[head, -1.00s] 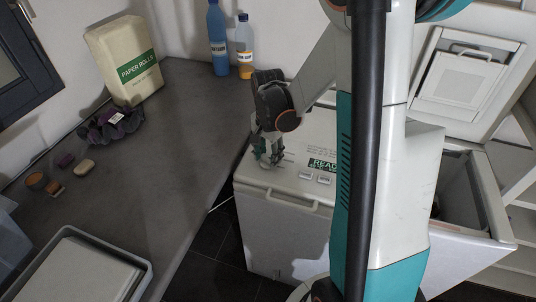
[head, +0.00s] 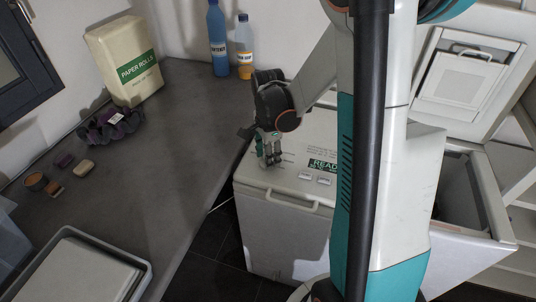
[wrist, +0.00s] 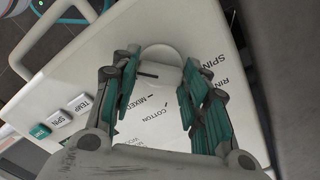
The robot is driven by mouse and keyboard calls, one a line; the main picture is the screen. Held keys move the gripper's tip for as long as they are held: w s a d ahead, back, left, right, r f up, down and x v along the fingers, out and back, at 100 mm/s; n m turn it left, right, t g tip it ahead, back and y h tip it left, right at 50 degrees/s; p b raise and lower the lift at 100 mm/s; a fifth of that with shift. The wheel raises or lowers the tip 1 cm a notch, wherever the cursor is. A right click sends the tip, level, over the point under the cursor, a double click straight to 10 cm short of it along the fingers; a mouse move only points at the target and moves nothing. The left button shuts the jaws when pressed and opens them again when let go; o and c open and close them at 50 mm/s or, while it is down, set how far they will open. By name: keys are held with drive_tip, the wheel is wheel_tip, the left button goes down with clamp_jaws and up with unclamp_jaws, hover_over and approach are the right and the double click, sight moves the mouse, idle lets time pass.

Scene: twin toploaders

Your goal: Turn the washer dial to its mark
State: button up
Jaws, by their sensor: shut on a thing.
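The washer dial (wrist: 161,68) is a round pale knob with a dark pointer line, on the white top panel of the closed washer (head: 262,205). In the wrist view, my gripper (wrist: 161,76) has its teal-padded fingers on either side of the dial, shut on it. Printed words such as SPIN, COTTON and MIXED surround the dial; some are covered by the fingers. The pointer line points toward the left finger; I cannot tell which mark it meets. In the head view my gripper (head: 268,152) points down onto the panel and hides the dial.
Buttons (wrist: 61,117) sit beside the dial, and a front handle (head: 292,201) is below. A second washer (head: 487,205) stands open at right. The grey counter (head: 180,150) at left holds paper rolls (head: 125,62), bottles (head: 217,40), dark cloth (head: 110,125) and a tray (head: 145,268).

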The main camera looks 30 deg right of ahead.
drive_tip(key=o, duration=1)
drive_tip(key=shift+o, duration=0.2)
drive_tip(key=shift+r, duration=0.1)
wheel_tip(320, 180, up, 12)
idle(0.3)
